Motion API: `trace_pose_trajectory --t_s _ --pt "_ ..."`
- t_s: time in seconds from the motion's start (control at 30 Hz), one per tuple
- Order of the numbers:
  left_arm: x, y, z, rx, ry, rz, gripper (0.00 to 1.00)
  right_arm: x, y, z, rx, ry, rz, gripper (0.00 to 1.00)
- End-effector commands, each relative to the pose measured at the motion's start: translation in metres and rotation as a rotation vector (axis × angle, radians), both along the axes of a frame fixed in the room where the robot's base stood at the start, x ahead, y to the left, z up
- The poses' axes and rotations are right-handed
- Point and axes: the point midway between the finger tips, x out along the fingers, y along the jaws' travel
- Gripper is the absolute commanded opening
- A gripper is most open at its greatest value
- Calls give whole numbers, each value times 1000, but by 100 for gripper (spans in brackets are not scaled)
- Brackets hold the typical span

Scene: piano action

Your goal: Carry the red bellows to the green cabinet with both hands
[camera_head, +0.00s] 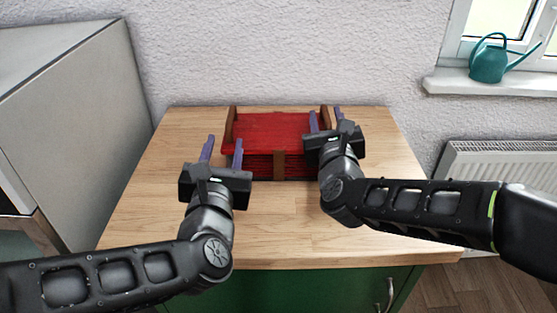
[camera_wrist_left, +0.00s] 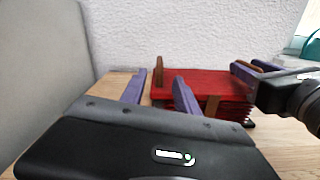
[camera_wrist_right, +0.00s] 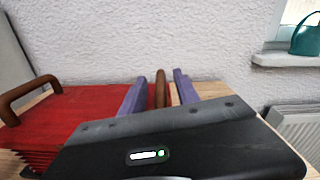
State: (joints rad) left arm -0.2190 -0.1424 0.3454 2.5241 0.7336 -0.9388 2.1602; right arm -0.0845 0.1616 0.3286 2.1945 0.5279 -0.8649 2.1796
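The red bellows (camera_head: 270,128), with pleated red sides, a brown front strap and a brown handle at each end, rests on a wooden top (camera_head: 290,235). Below that top is a green cabinet front (camera_head: 300,290). My left gripper (camera_head: 222,152) is open and empty, in front of the bellows' left end; the left handle (camera_wrist_left: 158,72) shows beyond its purple fingers. My right gripper (camera_head: 326,118) is open over the bellows' right end. In the right wrist view the right handle (camera_wrist_right: 160,88) appears between its spread fingers, with gaps visible. My right gripper hides part of the bellows.
A tall grey cabinet (camera_head: 75,120) stands on the left. A white wall is behind the wooden top. A radiator (camera_head: 500,175) and a windowsill with a teal watering can (camera_head: 490,62) are on the right. The front of the wooden top is clear.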

Motion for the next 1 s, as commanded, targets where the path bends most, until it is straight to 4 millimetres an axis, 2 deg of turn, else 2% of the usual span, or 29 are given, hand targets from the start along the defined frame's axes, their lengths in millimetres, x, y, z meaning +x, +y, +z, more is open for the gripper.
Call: trace_pose_trajectory --t_s 0.17,0.4,0.53,0.7,1.0 --pt "0 0 0 0 0 0 37 -28 0 1 -1 -3 1 38" --pt "0 0 0 0 0 0 37 -78 -1 1 0 -3 1 38" --pt "0 0 0 0 0 0 37 -99 -1 1 0 -4 1 38" --pt "0 0 0 0 0 0 37 -111 -2 0 0 -1 0 38" --pt "0 0 0 0 0 0 37 -111 -2 -1 0 0 0 38"
